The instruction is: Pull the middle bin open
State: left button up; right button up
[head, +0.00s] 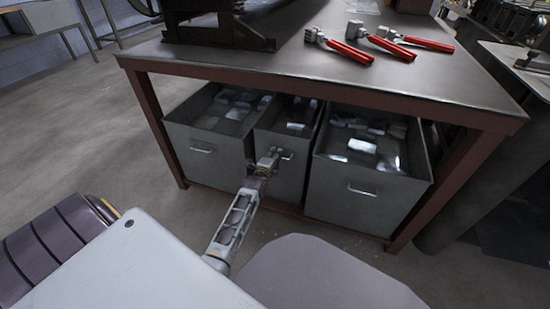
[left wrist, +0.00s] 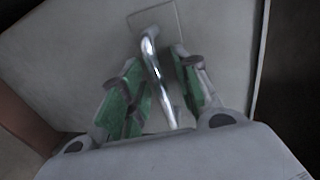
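The middle bin (head: 287,184) is a narrow grey metal bin under the workbench, between two wider bins. Its front looks about level with theirs. Its handle (head: 286,155) is a metal bar on the upper front. My left gripper (head: 272,158) is at this handle. In the left wrist view, the shiny handle (left wrist: 153,65) runs between the two green-padded fingers of my left gripper (left wrist: 157,85). The fingers are apart, with a visible gap on either side of the bar. The bin's front face (left wrist: 222,35) fills the background. My right gripper is not in view.
The left bin (head: 208,155) and right bin (head: 350,198) stand close on either side, holding metal pieces. The workbench (head: 420,85) covers them and carries red-handled tools (head: 345,48) and a dark machine (head: 220,28). Open floor (head: 90,125) lies to the left.

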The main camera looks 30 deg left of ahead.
pick_arm(q)
jog(key=c, duration=0.6)
grip_shut()
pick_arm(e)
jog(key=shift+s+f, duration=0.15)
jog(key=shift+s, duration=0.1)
pick_arm(q)
jog(key=shift+s, duration=0.15)
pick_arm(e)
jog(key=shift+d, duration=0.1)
